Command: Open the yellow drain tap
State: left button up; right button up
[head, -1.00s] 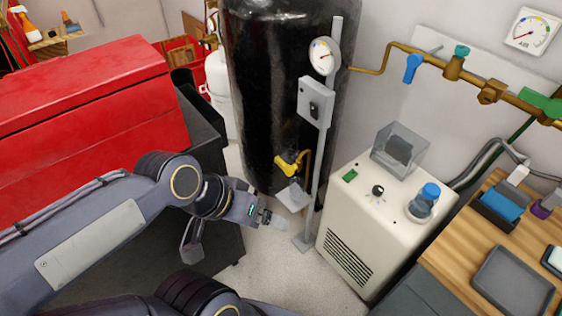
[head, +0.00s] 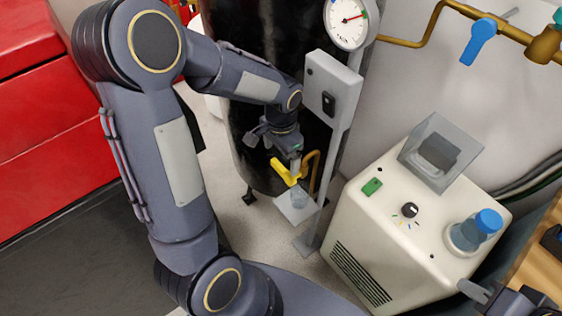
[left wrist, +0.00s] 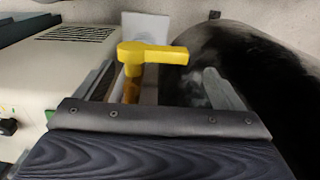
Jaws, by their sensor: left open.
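The yellow drain tap (head: 288,172) is low on the front of the black tank (head: 250,120), beside a bent brass pipe. My left gripper (head: 294,157) is open just above it. In the left wrist view the yellow tap (left wrist: 152,54) shows its lever pointing right from an upright stem. There it appears between the spread fingers of my left gripper (left wrist: 165,88); contact cannot be told. My right gripper (head: 488,295) is partly in view at the bottom right edge.
A grey post with a switch box (head: 333,88) and a gauge (head: 347,24) rises close right of the tap. A cream machine (head: 385,235) with a blue-capped bottle stands further right. A red cabinet (head: 40,130) is at left. Some floor shows left of the plate.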

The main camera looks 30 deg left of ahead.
aim_at(281, 167)
pick_arm(q)
notch_tip(281, 167, down, 5)
jog(key=shift+f+b, duration=0.2)
jog(key=shift+b, duration=0.25)
